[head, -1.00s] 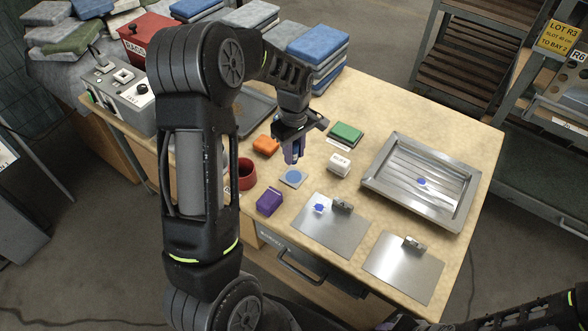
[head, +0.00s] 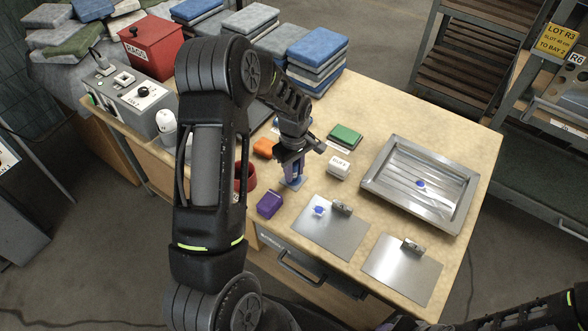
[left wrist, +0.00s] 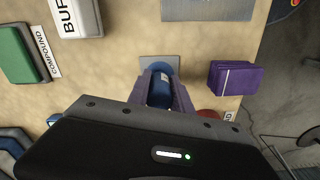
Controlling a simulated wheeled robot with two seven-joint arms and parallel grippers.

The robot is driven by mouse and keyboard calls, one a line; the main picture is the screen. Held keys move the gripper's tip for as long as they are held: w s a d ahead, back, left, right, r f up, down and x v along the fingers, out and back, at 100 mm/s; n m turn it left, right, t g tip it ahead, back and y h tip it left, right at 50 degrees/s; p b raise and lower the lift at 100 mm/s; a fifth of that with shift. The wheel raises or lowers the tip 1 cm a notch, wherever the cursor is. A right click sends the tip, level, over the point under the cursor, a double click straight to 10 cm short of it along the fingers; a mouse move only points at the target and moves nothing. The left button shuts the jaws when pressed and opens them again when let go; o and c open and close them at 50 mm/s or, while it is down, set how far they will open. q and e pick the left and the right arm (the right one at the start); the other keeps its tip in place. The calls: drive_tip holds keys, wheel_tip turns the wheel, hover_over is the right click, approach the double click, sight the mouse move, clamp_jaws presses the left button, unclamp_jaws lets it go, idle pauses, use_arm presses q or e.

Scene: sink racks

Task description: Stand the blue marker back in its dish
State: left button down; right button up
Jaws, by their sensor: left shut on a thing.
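My left gripper (head: 291,181) is shut on the blue marker, pointing down at the small grey square pad with a blue round dish. In the left wrist view the blue marker (left wrist: 160,90) stands between the two purple-grey fingers, and the grey pad with the blue round dish (left wrist: 160,62) shows just beyond it. In the head view the fingers largely cover the marker and the dish. The marker is roughly upright over or at the dish; I cannot tell whether it touches. My right gripper is out of view.
A purple block (head: 270,204), an orange block (head: 264,148), a white buff block (head: 339,168) and a red pot (head: 246,177) stand close around. A green block (head: 345,136) lies behind. A steel tray (head: 385,152) and two metal plates (head: 330,238) lie to the right.

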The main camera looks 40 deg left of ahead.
sight(294, 164)
use_arm(q)
drive_tip(key=shift+f, duration=0.1)
drive_tip(key=c, duration=1.1)
unclamp_jaws()
drive_tip(key=shift+c, duration=0.2)
wheel_tip(294, 164, up, 12)
drive_tip(key=shift+r+b, duration=0.15)
drive_tip(key=shift+b, duration=0.45)
